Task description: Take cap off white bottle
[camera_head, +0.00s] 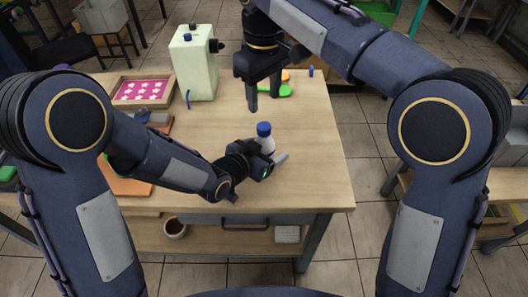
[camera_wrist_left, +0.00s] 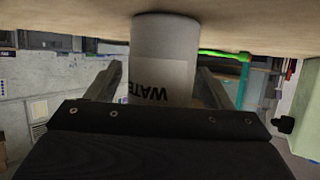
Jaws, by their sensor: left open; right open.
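The white bottle (camera_head: 266,144) stands upright on the wooden table with its blue cap (camera_head: 264,129) on top. My left gripper (camera_head: 270,155) is at the bottle, partly covering its lower part. In the left wrist view, which is upside down, the bottle (camera_wrist_left: 165,50) with its WATER label is between my left fingers (camera_wrist_left: 160,88). They are apart, with visible gaps to its sides; the cap is hidden there. My right gripper (camera_head: 264,92) is open and empty, pointing down behind and above the bottle.
A pale green box-shaped machine (camera_head: 197,65) stands at the back left of the table (camera_head: 310,150). Beside it lies a pink tray (camera_head: 141,91) with white stars. Green and orange pieces (camera_head: 280,90) lie behind my right gripper. The table's right side is clear.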

